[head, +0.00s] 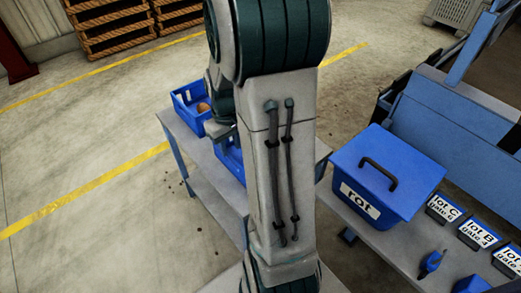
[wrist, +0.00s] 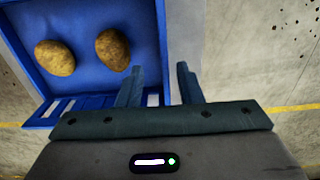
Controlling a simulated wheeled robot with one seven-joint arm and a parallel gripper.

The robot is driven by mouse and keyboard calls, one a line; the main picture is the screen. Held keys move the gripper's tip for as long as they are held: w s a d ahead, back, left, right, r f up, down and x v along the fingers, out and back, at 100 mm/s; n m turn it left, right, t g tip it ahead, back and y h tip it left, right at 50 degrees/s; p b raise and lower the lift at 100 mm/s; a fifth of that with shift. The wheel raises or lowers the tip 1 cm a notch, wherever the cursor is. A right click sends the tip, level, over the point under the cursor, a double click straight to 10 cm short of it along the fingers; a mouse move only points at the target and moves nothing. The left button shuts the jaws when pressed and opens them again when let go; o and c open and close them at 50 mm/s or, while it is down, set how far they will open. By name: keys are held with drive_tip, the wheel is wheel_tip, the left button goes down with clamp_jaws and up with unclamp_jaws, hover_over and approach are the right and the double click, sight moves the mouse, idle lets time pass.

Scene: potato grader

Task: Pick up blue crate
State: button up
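A blue crate (head: 184,111) stands on the far end of the grey table, with a brown potato showing inside. My arm partly covers it in the head view. A second blue crate (head: 232,160) stands nearer on that table, mostly hidden by my arm. In the wrist view a blue crate (wrist: 92,77) holds two potatoes, with slots in its near wall. My gripper (wrist: 160,67) is open at its right side wall, one finger on the inner side and one on the outer side. Whether the fingers reach below the rim, I cannot tell.
A lidded blue bin (head: 385,170) marked "rot" stands on the table at right, beside several small labelled bins (head: 443,209). Blue machinery (head: 440,120) is behind it. Wooden pallets (head: 115,25) stand at the back. The floor at left is open, with a yellow line (head: 90,187).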

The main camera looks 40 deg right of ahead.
sight(230, 157)
drive_tip(key=f, duration=0.2)
drive_tip(key=f+b, duration=0.1)
drive_tip(key=f, duration=0.2)
drive_tip(key=shift+s+a+f, duration=0.1)
drive_tip(key=shift+a+f, duration=0.2)
drive_tip(key=shift+f, duration=0.1)
drive_tip(key=shift+r, duration=0.1)
clamp_jaws()
